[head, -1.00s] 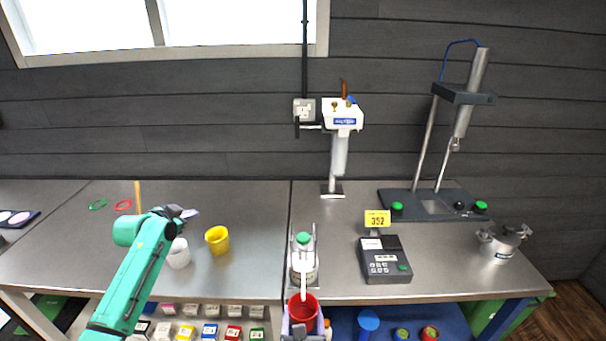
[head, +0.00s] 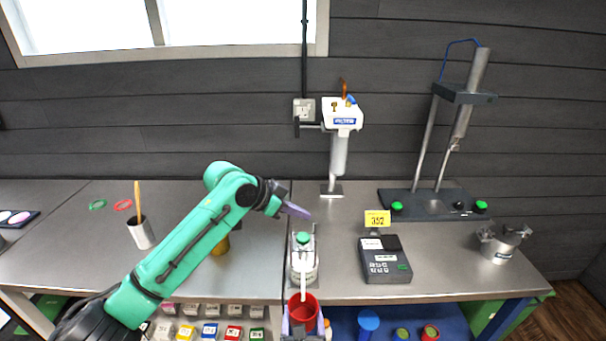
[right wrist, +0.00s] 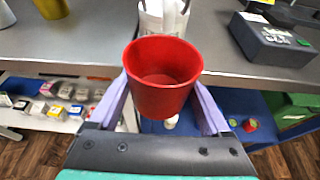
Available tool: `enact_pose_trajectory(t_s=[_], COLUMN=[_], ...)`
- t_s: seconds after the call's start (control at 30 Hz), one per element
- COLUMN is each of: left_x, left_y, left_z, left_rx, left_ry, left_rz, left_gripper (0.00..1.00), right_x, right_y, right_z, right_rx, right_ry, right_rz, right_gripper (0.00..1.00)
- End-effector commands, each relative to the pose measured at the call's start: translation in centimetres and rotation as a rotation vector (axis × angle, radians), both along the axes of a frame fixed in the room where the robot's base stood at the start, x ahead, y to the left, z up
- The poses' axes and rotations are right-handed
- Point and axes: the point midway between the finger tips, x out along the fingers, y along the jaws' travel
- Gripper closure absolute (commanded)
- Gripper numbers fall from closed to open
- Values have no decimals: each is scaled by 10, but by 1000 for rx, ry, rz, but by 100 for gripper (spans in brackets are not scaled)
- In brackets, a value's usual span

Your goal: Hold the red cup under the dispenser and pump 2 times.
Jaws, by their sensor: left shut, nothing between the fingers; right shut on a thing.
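The red cup (head: 303,309) is upright in my right gripper (head: 303,330), at the front edge of the table. In the right wrist view the red cup (right wrist: 162,77) sits between the two purple fingers and looks empty inside. The dispenser (head: 304,262) stands on the table just behind the cup, with a green pump top (head: 303,238) and a white spout pointing down toward the cup. My left gripper (head: 297,211) is shut and empty, above and slightly left of the pump top, apart from it.
A yellow cup (head: 221,246) is partly hidden behind my left arm. A dark device (head: 385,262) with a yellow display, a metal pot (head: 502,243) and a stand (head: 437,204) are at right.

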Motion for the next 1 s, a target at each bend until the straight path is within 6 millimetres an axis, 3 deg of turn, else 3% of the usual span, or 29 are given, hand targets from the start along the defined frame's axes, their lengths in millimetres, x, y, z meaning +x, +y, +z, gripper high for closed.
enact_pose_trajectory(t_s=[0.1, 0.3, 1.0], left_x=[0, 0, 1], left_y=[1, 0, 1], left_z=[-20, -39, -42], left_rx=[0, -1, -1], left_ry=[2, 0, -3], left_rz=[2, 1, 2], left_gripper=[100, 100, 100], right_x=[0, 0, 0], right_y=[0, 0, 0], right_z=[0, 0, 0], right_rx=[0, 0, 0], right_ry=[-1, -1, -1], right_rz=[0, 0, 0], right_gripper=[78, 78, 78])
